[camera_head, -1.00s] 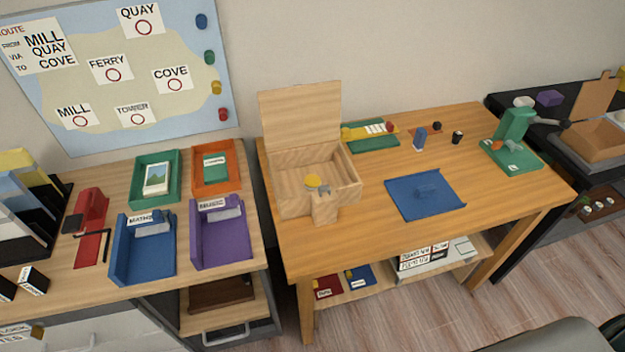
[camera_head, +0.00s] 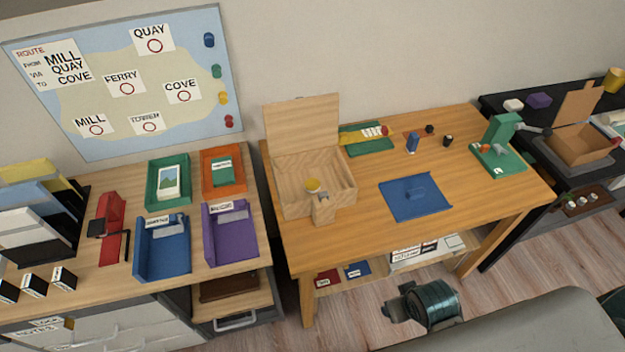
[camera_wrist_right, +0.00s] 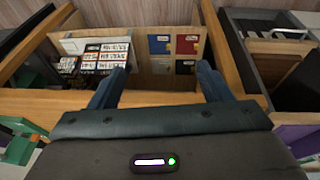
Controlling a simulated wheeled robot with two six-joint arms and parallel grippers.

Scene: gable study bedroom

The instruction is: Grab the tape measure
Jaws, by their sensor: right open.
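I cannot pick out a tape measure with certainty in either view. Beyond the fingers is the shelf under the wooden table. Part of my arm (camera_head: 432,303) shows low in the head view, in front of the table. My left gripper is not in view.
The wooden table (camera_head: 350,235) holds a blue mat (camera_head: 400,205) and a green stand (camera_head: 500,130). Its lower shelf holds red and blue booklets (camera_wrist_right: 160,45) and a labelled white tray (camera_wrist_right: 105,55). Left, a desk holds blue (camera_head: 145,262) and purple (camera_head: 215,250) trays.

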